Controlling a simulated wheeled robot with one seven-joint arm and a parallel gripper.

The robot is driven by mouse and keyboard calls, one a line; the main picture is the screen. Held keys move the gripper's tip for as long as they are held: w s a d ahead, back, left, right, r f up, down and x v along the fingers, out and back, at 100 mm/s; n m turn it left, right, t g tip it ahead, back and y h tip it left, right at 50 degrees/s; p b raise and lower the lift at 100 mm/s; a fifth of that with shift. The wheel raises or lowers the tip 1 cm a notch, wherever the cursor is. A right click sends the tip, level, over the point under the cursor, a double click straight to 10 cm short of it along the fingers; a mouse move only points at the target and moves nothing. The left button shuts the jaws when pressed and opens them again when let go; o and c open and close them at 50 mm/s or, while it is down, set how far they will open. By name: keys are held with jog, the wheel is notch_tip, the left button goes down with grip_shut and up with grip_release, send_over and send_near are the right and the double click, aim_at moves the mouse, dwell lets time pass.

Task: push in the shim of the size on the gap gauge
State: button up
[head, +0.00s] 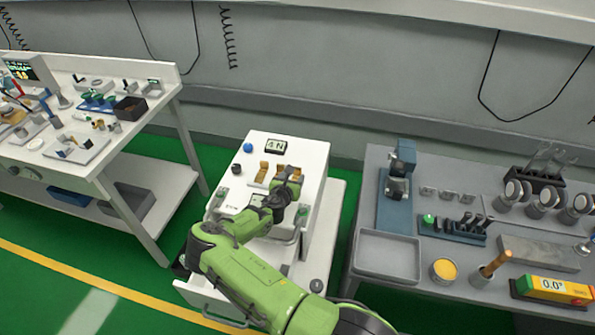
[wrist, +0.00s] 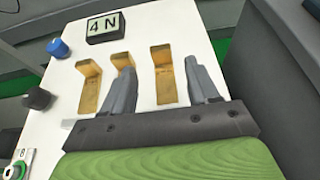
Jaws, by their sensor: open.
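A small dark-framed display (wrist: 104,25) reading "4 N" stands at the far end of a white cart top (head: 228,180); it also shows in the head view (head: 276,146). Three brass-coloured L-shaped pieces stand in a row before it: left (wrist: 88,88), middle (wrist: 122,61) and right (wrist: 164,78). I cannot tell which of these, if any, are shims; no gap gauge is clearly identifiable. My gripper (wrist: 160,66) is open and empty, its fingers either side of the right piece in the wrist view. The left finger partly hides the middle piece. Contact cannot be judged.
A blue knob (wrist: 58,48) and a black knob (wrist: 38,98) stand left of the brass pieces. A green-rimmed part (wrist: 17,170) is at the lower left. A grey bench (head: 455,210) with tools stands to the right, a white workbench (head: 150,112) to the left.

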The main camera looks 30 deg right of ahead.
aim_at(297, 170)
jog(key=b+x, duration=0.2)
jog(key=x, duration=0.6)
jog(key=shift+w+d+f, duration=0.15)
jog(key=shift+d+f, duration=0.1)
grip_shut()
